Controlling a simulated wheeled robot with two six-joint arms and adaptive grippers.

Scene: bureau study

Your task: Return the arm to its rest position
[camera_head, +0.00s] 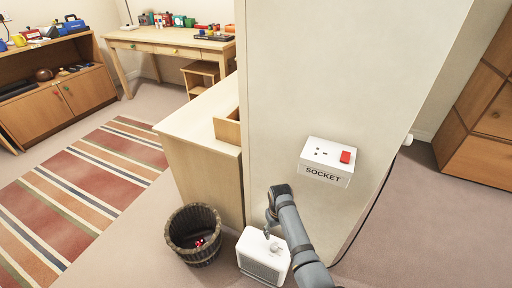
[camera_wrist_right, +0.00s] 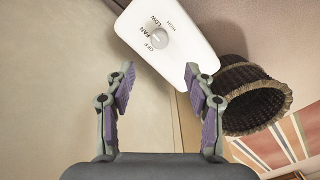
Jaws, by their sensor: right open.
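My right arm (camera_head: 296,235) comes in from the lower edge of the head view. Its gripper (camera_head: 271,214) is above the white heater, partly hidden by its own wrist. In the right wrist view the two purple-padded fingers (camera_wrist_right: 158,85) are spread apart with nothing between them. The heater (camera_head: 262,270) stands on the floor by the wall; its white top (camera_wrist_right: 185,45) with a round grey knob (camera_wrist_right: 159,37) lies beyond the fingertips. The dial marks read OFF, FAN, LOW and HIGH. The gripper appears apart from the knob. My left gripper is not in view.
A white socket box (camera_head: 327,161) with a red switch is on the wall panel (camera_head: 320,70) close by the arm. A wooden bucket (camera_head: 194,234) stands left of the heater and holds a small red item. A light wooden cabinet (camera_head: 205,170) stands behind. Carpet at right is clear.

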